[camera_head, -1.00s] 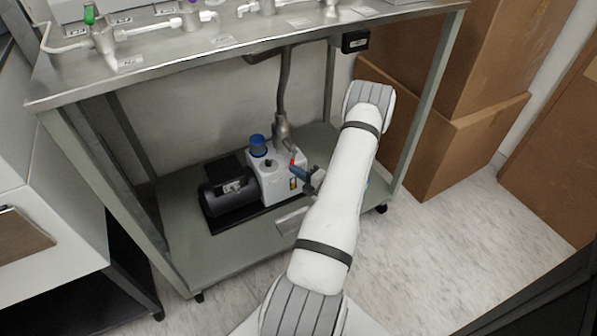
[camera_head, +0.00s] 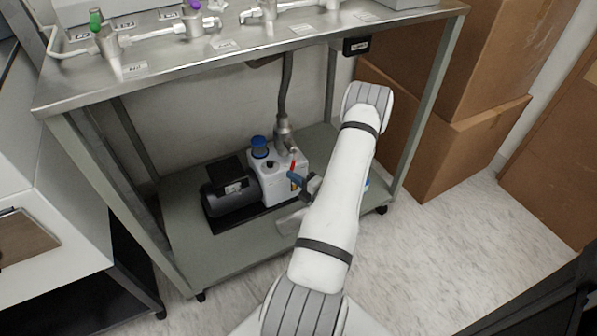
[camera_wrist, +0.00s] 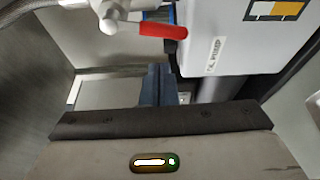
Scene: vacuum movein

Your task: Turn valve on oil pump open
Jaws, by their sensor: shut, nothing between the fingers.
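The oil pump (camera_head: 270,187) is a white box with a black motor on the lower shelf. Its label faces the wrist camera in the wrist view (camera_wrist: 205,62). The red valve handle (camera_head: 293,164) sits on a metal fitting at its top. In the wrist view the red handle (camera_wrist: 163,31) points right from the fitting, in front of the white body. My gripper (camera_head: 294,176) is shut and empty beside the pump, close to the handle. In the wrist view its blue fingers (camera_wrist: 157,76) are together just below the handle; I cannot tell whether they touch it.
The metal cart's top (camera_head: 170,52) overhangs the pump, with valves and pipes on it. A grey hose (camera_head: 285,85) rises behind the pump. Cart legs stand on both sides. Cardboard boxes (camera_head: 455,140) stand at the right. The floor (camera_head: 440,240) in front is clear.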

